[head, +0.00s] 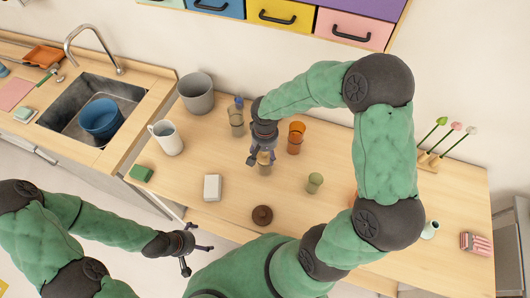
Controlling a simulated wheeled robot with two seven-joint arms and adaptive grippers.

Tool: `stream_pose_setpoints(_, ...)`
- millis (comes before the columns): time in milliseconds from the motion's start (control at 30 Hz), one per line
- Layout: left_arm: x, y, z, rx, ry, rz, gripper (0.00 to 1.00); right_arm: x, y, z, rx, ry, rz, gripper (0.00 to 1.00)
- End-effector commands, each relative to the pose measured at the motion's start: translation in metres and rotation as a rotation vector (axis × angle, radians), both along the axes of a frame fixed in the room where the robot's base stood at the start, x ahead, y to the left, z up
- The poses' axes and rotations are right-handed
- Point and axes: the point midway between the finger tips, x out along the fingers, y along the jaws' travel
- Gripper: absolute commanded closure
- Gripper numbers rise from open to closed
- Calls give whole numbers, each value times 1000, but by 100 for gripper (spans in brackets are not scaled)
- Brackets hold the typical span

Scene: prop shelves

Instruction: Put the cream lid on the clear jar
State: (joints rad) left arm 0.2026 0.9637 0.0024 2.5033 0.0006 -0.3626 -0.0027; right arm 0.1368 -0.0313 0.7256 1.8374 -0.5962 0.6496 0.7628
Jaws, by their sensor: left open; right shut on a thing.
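My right gripper (262,157) points down over the middle of the table and is shut on the small cream lid (264,158). The lid is at the mouth of a small clear jar (265,169), which stands upright on the wooden table (355,205). I cannot tell whether the lid rests on the rim or is just above it; the fingers partly hide both. My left gripper (198,258) is open and empty, off the table's front edge at the lower left.
A clear vessel with a blue top (236,120) and an orange glass (296,138) stand close to the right gripper. A green cup (315,183), brown knobbed lid (262,215), white box (212,188), white mug (167,139) and grey pot (196,94) stand around.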

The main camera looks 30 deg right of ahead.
Motion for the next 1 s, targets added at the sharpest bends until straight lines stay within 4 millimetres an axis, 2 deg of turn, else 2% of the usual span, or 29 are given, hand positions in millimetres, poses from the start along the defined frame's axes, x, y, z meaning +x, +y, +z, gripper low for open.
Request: stream_pose_setpoints(1000, 0, 0, -8, 0, 0, 0, 0, 0, 0, -6, 0, 0, 0, 63)
